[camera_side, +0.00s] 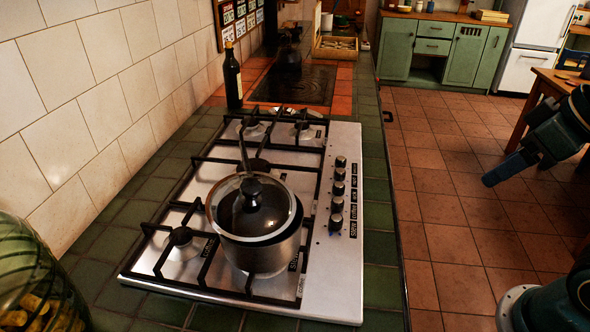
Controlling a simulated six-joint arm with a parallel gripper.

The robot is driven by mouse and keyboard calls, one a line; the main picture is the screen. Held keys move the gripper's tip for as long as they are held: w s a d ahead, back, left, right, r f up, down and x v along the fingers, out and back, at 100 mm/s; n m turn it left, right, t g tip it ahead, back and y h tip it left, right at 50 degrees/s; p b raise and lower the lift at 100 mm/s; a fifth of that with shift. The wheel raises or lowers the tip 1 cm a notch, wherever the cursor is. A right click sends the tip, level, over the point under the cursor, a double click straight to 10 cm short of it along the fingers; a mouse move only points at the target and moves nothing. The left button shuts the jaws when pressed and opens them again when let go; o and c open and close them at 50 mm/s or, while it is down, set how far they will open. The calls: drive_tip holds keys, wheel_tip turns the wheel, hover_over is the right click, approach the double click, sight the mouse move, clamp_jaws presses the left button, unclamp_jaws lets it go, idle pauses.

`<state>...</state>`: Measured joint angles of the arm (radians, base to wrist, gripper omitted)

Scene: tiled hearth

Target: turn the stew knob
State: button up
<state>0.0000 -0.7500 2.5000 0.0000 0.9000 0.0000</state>
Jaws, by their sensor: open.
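A steel gas hob (335,250) is set in the green-tiled counter. A row of several dark knobs (338,190) runs along its right side, each with a small black label beside it. The labels are too small to read surely, so I cannot tell which is the stew knob. A steel pot (262,256) with a tilted glass lid (232,212) stands on the front burner, left of the nearest knobs. My gripper (502,168) is at the right of the view, over the floor side, open and empty. It is well apart from the knobs, and its fingers are partly hidden by each other.
A dark bottle (233,80) stands behind the hob by the tiled wall. A green glass jar (35,280) is at the front left. A wooden table (545,90) is at the right back. The space between the hob and my gripper is clear.

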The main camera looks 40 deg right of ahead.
drive_tip(key=shift+c, duration=1.1)
drive_tip(key=m+g, duration=0.6)
drive_tip(key=m, duration=0.3)
hover_over(336, 217)
wheel_tip(336, 217, down, 12)
drive_tip(key=shift+f, duration=0.2)
wheel_tip(336, 217, down, 14)
drive_tip(key=shift+r, duration=0.2)
